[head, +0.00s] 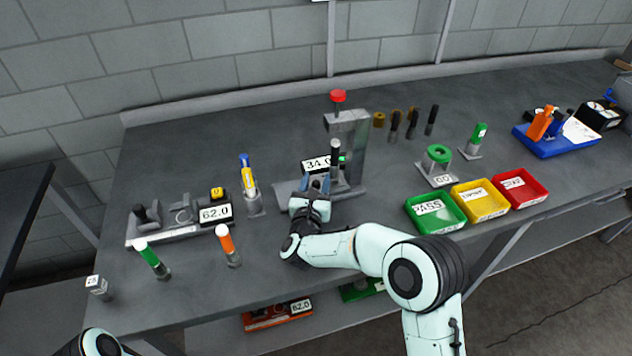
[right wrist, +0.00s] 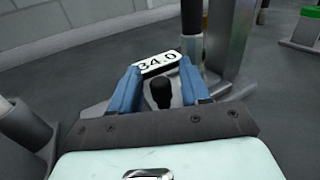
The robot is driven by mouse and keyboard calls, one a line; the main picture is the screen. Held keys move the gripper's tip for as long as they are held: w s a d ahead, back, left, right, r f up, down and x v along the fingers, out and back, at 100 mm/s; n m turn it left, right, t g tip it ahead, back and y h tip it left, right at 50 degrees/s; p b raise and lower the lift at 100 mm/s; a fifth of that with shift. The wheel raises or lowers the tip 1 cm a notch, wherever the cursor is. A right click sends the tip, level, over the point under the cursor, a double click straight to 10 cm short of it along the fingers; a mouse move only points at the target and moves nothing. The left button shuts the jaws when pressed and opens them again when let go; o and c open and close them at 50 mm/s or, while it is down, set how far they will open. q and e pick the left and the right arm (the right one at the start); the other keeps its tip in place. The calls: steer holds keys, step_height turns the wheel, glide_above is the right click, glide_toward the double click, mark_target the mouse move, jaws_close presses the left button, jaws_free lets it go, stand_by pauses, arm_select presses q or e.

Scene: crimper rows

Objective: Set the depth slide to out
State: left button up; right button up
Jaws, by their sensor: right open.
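The depth slide shows as a black knob (right wrist: 160,88) on a grey base in the right wrist view. A plate reading 34.0 (right wrist: 157,62) stands just behind it; the plate also shows in the head view (head: 316,165) on the grey press (head: 347,140) with a red top. My right gripper (right wrist: 160,70) is open, with its two blue fingers on either side of the knob. I cannot tell whether they touch it. In the head view the right gripper (head: 318,185) is at the front of the press and hides the knob. The left gripper is out of view.
A gauge marked 62.0 (head: 215,213) and several upright tools stand to the left. Green (head: 447,225), yellow (head: 493,211) and red (head: 532,199) trays lie to the right. A blue tray (head: 568,145) is at the far right. The bench between gauge and front edge is partly clear.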

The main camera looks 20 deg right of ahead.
jaws_close()
steer(key=shift+a+f+b, duration=0.1)
steer(key=shift+a+b, duration=0.2)
steer(key=shift+b, duration=0.05)
steer(key=a+b, duration=0.5)
steer(key=a, duration=0.2)
steer(key=shift+s+a, duration=0.15)
steer(key=shift+a, duration=0.1)
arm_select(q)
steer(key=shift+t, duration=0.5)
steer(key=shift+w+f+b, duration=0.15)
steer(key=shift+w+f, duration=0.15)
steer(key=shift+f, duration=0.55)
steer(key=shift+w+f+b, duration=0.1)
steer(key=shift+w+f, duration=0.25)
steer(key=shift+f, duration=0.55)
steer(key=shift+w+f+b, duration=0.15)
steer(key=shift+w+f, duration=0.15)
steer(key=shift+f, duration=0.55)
arm_select(e)
steer(key=shift+a, duration=0.45)
jaws_free()
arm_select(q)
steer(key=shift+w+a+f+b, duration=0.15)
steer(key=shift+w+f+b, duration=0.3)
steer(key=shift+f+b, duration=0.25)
arm_select(e)
steer(key=v, duration=1.3)
steer(key=shift+s+a, duration=0.1)
steer(key=shift+s, duration=0.1)
